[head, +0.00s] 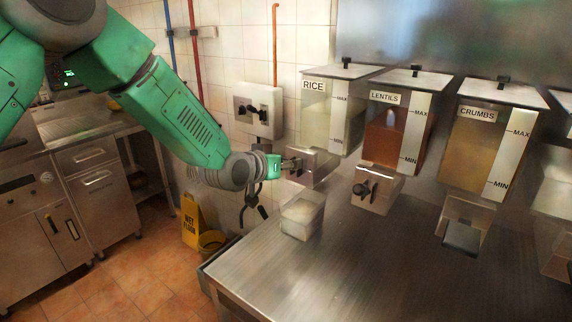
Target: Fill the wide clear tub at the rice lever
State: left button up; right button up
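The clear tub (301,222) stands on the steel counter, below and slightly in front of the rice dispenser's outlet. Something pale shows in it, but its level is hard to read. The rice dispenser (322,122) is labelled RICE and holds pale contents. Its lever (291,164) is at the front of the steel outlet block, partly hidden by my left wrist. My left gripper (253,214) hangs below that wrist with its dark fingers apart and nothing between them. It is left of the tub, beyond the counter's edge. My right gripper is out of view.
The lentils dispenser (396,130) and crumbs dispenser (485,150) stand to the right. The counter (345,275) is bare in front. A yellow wet-floor sign (191,222) and bucket (212,242) stand on the floor. A wall box (257,109) hangs behind my wrist.

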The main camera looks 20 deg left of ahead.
pick_arm(q)
jog(key=shift+s, duration=0.15)
jog(key=v, duration=1.1)
jog(key=shift+s+a, duration=0.2)
jog(key=shift+s, duration=0.05)
